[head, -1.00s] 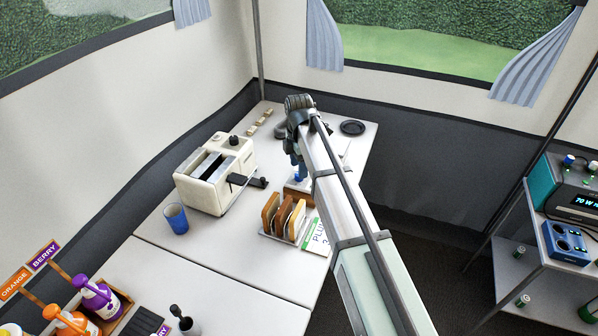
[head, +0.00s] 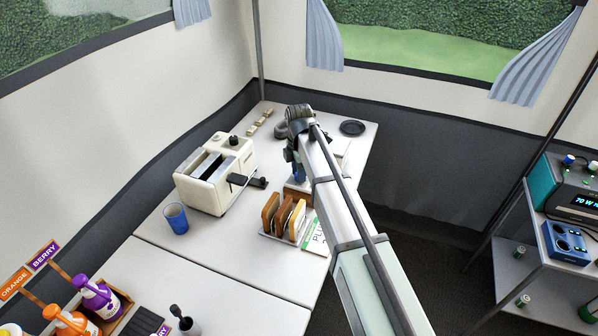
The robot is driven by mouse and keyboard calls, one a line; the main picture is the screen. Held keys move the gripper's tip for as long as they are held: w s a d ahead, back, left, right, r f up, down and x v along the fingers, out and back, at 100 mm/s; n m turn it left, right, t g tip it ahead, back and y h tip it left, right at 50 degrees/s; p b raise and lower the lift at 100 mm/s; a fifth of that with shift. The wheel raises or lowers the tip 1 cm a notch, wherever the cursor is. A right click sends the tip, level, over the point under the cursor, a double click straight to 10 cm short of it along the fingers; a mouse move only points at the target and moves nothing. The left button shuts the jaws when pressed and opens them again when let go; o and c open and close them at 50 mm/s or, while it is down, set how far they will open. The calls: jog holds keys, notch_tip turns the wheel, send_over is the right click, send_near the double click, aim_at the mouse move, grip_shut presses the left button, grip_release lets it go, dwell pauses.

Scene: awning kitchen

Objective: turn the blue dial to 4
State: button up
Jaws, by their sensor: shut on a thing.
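Any numbers or pointer on the dial cannot be read.
A toast rack with toast (head: 283,218) and a printed card (head: 316,238) stand close in front. A cream toaster (head: 214,176) and blue cup (head: 176,218) are to the left. A black plate (head: 352,128) lies behind. A shelf with a teal unit (head: 545,180) stands at right.

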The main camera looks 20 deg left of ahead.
jog(key=c, duration=0.4)
jog(key=shift+m, duration=0.3)
jog(key=m, duration=0.5)
jog(key=shift+m, duration=0.3)
jog(key=m, duration=1.1)
jog(key=shift+m, duration=0.4)
jog(key=m, duration=0.5)
jog(key=shift+m, duration=0.3)
